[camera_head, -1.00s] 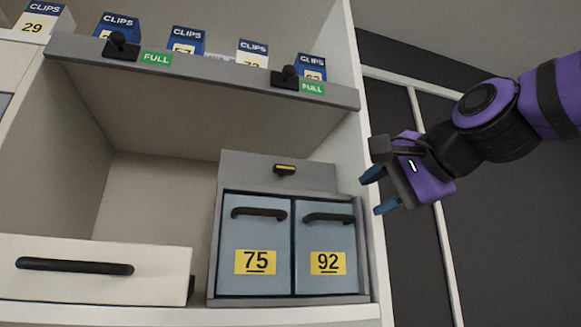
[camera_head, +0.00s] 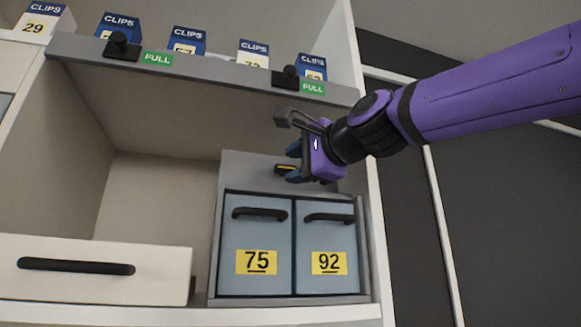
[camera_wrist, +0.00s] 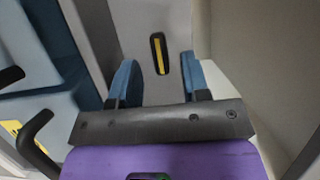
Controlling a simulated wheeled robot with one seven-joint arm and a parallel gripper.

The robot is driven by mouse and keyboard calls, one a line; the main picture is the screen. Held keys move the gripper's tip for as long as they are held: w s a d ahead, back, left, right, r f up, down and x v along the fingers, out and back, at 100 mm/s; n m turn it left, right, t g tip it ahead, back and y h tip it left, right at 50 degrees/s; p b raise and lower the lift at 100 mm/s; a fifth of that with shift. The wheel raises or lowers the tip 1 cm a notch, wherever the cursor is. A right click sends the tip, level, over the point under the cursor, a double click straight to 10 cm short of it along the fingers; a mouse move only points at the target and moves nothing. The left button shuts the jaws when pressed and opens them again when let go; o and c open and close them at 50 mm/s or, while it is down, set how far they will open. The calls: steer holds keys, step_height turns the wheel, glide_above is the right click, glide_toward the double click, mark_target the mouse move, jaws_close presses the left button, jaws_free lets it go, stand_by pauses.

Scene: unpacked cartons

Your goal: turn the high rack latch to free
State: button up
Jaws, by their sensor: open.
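In the wrist view the latch (camera_wrist: 158,54) shows just beyond and between the two blue fingertips of my gripper (camera_wrist: 158,75). The fingers are apart, with nothing between them. I cannot tell whether they touch the panel.
Below the panel are blue bins marked 75 (camera_head: 256,240) and 92 (camera_head: 328,240) with black handles. Above is a grey shelf rail (camera_head: 210,70) with black knobs and green FULL labels. A white drawer (camera_head: 90,285) juts out at lower left. Open space lies left of the panel.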

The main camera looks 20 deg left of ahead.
steer(key=shift+x, duration=1.05)
jaws_close()
